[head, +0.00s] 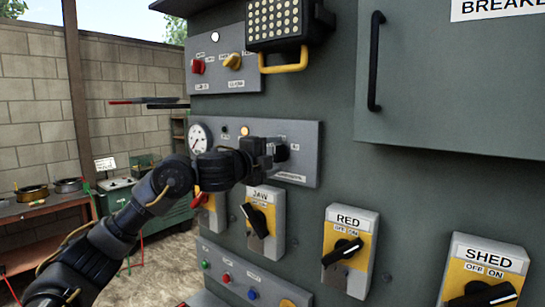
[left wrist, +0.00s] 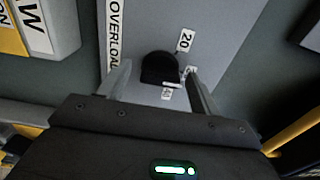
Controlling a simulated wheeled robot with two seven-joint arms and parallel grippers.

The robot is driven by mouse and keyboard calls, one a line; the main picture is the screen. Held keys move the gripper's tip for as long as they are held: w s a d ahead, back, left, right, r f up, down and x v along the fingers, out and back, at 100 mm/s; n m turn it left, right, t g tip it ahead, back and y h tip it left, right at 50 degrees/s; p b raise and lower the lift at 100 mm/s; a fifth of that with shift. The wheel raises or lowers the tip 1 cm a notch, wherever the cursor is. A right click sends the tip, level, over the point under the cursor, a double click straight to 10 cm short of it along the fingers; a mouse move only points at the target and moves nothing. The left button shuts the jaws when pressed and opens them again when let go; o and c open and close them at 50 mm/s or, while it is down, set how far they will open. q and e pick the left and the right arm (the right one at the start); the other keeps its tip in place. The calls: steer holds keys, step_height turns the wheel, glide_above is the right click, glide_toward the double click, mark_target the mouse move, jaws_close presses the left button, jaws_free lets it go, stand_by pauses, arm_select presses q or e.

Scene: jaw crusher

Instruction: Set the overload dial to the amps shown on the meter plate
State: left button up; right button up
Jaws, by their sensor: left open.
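The overload dial (left wrist: 158,70) is a small black knob on a grey panel, with an OVERLOAD strip beside it in the left wrist view. A 20 label stands by it; other small labels are partly hidden or too blurred to read. My left gripper (left wrist: 158,78) is open, with one finger on each side of the dial; I cannot tell whether they touch it. In the head view my left gripper (head: 270,153) is at the panel, beside the dark dial (head: 282,150). A round white meter (head: 200,138) is left of it; its plate figures are not readable.
Below the panel are yellow switch boxes, including JAW (head: 264,218), RED (head: 349,248) and SHED (head: 485,270). A lamp with a yellow handle (head: 284,62) juts out above. A breaker door (head: 450,75) is at right. A wooden bench (head: 45,210) stands at far left.

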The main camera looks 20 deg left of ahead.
arm_select(q)
steer(key=shift+s+a, duration=0.15)
steer(key=shift+s, duration=0.3)
steer(key=b+v, duration=0.3)
steer(key=v, duration=0.6)
steer(key=shift+s, duration=0.4)
steer(key=shift+a, duration=0.15)
